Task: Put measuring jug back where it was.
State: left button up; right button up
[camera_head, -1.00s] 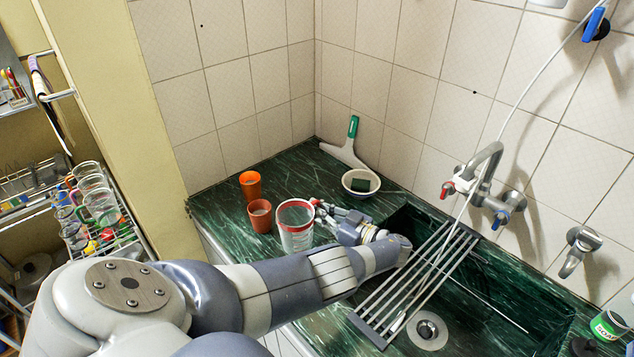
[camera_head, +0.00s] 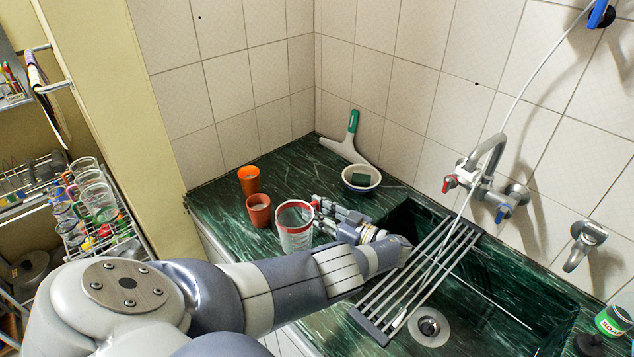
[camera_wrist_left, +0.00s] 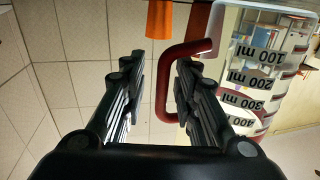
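The measuring jug (camera_head: 294,231) is clear with a red rim and stands upright on the green marble counter. In the left wrist view the jug (camera_wrist_left: 258,75) shows its millilitre marks and its red handle (camera_wrist_left: 176,48). My left gripper (camera_head: 318,214) is just right of the jug, by its handle side. In the wrist view the left gripper (camera_wrist_left: 158,78) has its fingers apart, with the handle at and partly between the fingertips. The right finger overlaps part of the handle. I cannot tell whether a finger touches it. My right gripper is out of view.
A bowl with a sponge (camera_head: 361,178) and a squeegee (camera_head: 347,145) are behind the gripper. The sink with a metal rack (camera_head: 425,275) and the tap (camera_head: 487,170) are to the right.

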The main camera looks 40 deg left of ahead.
pick_arm(q)
jog(key=d, duration=0.2)
jog(key=d+b, duration=0.1)
jog(key=d, duration=0.1)
jog(key=w+d+b, duration=0.1)
jog(key=d, duration=0.2)
jog(key=shift+d+f, duration=0.1)
jog(key=shift+d, duration=0.15)
